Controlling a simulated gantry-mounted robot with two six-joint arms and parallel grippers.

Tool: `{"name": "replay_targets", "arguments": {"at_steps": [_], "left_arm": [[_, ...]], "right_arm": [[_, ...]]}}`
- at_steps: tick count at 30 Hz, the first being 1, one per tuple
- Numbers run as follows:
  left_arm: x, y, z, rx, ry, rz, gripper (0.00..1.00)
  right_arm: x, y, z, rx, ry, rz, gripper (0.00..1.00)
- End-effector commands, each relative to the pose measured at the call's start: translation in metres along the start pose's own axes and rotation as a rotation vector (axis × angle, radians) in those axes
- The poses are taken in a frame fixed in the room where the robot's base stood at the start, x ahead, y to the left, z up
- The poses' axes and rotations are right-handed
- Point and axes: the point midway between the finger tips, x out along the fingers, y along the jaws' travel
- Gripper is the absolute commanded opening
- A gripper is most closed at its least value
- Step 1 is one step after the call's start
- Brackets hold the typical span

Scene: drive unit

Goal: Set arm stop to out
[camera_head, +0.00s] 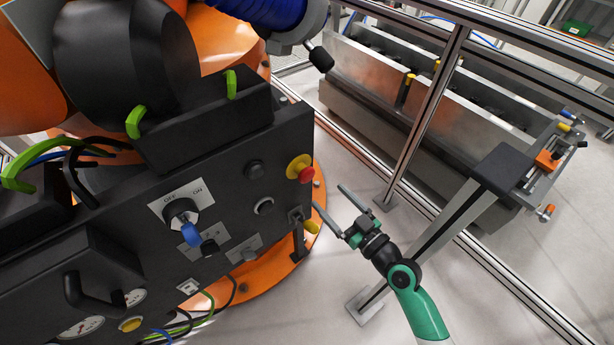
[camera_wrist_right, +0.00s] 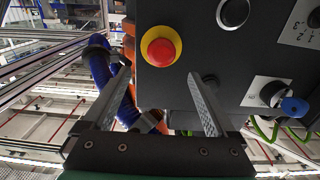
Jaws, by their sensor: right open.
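A red mushroom button on a yellow ring (camera_head: 300,168) sits near the right end of the black control panel (camera_head: 220,268); I take it to be the arm stop. It also shows in the right wrist view (camera_wrist_right: 160,52), just beyond and between the fingertips. Whether it is pressed in or out I cannot tell. My right gripper (camera_head: 327,195) is open and empty, to the right of the panel and below the button. Its two fingers also show in the right wrist view (camera_wrist_right: 157,73), apart from the button. My left gripper is not in view.
The panel carries a blue-handled OFF/ON switch (camera_head: 190,234), dark round knobs (camera_head: 254,168) and a yellow-tipped part (camera_head: 311,226) at its lower right edge. A metal fence post (camera_head: 425,105) stands to the right. Floor between fence and panel is fairly clear.

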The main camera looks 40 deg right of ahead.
Motion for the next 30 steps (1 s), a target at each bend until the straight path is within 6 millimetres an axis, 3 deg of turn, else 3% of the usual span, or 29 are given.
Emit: {"name": "replay_targets", "arguments": {"at_steps": [9, 15, 26, 30], "left_arm": [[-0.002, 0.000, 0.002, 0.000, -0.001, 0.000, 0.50], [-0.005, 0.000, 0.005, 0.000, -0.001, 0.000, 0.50], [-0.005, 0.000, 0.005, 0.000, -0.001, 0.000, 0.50], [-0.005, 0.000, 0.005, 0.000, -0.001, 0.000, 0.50]], "right_arm": [[0.067, -0.001, 0.000, -0.001, 0.002, -0.003, 0.92], [0.100, -0.001, 0.000, 0.000, 0.002, -0.002, 0.92], [0.108, -0.001, -0.001, -0.001, 0.001, -0.001, 0.92], [0.108, -0.001, -0.001, 0.000, 0.001, -0.001, 0.67]]}}
